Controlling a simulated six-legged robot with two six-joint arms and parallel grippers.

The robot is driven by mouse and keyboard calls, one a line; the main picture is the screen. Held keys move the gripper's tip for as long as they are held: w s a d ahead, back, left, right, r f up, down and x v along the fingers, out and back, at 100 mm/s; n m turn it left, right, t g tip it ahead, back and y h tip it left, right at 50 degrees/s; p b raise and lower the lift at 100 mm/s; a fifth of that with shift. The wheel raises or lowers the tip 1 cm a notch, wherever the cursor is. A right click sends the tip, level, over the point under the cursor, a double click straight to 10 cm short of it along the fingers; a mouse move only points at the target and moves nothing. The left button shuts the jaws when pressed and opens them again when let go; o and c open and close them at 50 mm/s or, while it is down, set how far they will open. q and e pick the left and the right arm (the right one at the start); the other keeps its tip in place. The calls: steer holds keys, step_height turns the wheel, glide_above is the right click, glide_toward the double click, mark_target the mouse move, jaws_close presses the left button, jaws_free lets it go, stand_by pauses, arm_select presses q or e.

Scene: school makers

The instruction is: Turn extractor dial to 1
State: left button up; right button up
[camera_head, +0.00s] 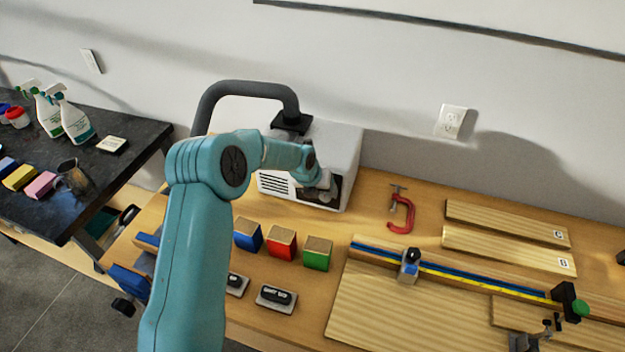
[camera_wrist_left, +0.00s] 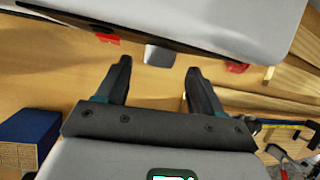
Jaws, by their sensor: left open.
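The extractor (camera_head: 343,145) is a light grey box with side vents and a black hose, standing at the back of the wooden bench. My left gripper (camera_head: 325,184) is at its front face and partly covers the dark front panel. In the left wrist view the extractor (camera_wrist_left: 215,18) fills the top, and my left gripper (camera_wrist_left: 158,68) is open with its two dark fingers spread. A grey knob-like part (camera_wrist_left: 161,55), likely the dial, projects between and just beyond the fingertips. I cannot see contact or read the dial's setting. My right gripper is out of view.
Blue, red (camera_head: 281,243) and green (camera_head: 317,253) blocks stand in front of the extractor. A red clamp (camera_head: 403,213) lies to its right, near wooden boards (camera_head: 508,250). Two black-handled blocks (camera_head: 277,298) lie near the front edge. A dark table (camera_head: 110,175) stands at left.

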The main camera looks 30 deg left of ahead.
arm_select(q)
steer(key=d+b+v, duration=0.1)
steer(key=b+v, duration=0.2)
steer(key=v, duration=1.1)
steer(key=shift+a, duration=0.45)
